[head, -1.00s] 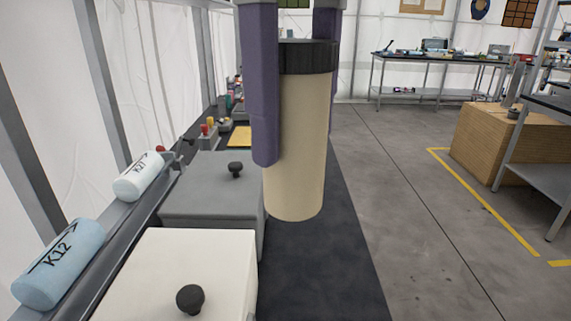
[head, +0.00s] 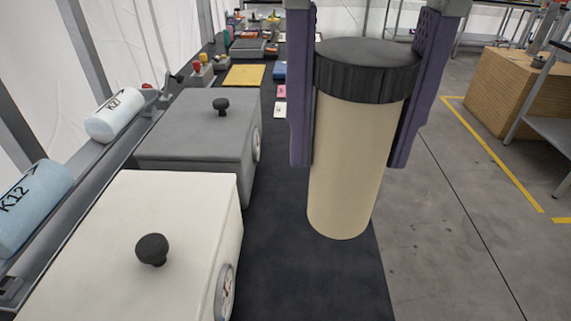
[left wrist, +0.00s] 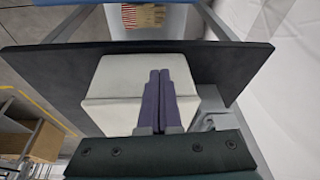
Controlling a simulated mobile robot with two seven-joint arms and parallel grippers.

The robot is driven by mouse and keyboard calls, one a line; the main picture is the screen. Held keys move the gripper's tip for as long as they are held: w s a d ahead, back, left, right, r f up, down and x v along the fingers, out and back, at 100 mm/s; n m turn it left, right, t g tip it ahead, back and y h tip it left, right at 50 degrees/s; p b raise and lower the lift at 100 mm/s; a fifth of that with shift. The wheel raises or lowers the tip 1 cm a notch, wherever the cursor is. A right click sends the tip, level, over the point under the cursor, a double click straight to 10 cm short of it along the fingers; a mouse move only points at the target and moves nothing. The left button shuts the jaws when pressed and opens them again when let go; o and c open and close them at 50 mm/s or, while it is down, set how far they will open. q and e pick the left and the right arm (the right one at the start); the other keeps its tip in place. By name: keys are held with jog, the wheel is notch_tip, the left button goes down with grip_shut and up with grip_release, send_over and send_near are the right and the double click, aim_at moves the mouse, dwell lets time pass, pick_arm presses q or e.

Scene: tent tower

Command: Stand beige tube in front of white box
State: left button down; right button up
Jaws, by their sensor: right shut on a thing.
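The beige tube (head: 345,170) has a black lid (head: 366,70) and hangs nearly upright, slightly tilted in the picture. My right gripper (head: 349,163) is shut on it, one purple finger on each side. The tube is to the right of the white box (head: 85,230) and looks held above the dark table; the exact gap is unclear. The white box has a black knob on top and a dial on its right-hand face. In the left wrist view, the white box (left wrist: 115,85) lies beyond my left gripper (left wrist: 160,75), whose purple fingers are together and empty.
A grey box (head: 195,135) with a knob stands behind the white box. Blue K12 (head: 32,205) and white K27 (head: 114,115) cylinders lie on a rail at left. The dark table (head: 290,265) is bare right of the white box. Small items lie farther back.

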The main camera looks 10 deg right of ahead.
jog(key=shift+s+a+f+n, duration=0.1)
jog(key=shift+a+f+n, duration=0.05)
jog(key=shift+n, duration=0.4)
jog(key=shift+a+f+n, duration=0.1)
jog(key=shift+n, duration=0.45)
jog(key=shift+f, duration=0.4)
jog(key=shift+n, duration=0.3)
jog(key=shift+f+b, duration=1.05)
jog(key=shift+f, duration=8.6)
jog(key=shift+f, duration=0.2)
jog(key=o, duration=1.5)
jog(key=shift+r, duration=0.1)
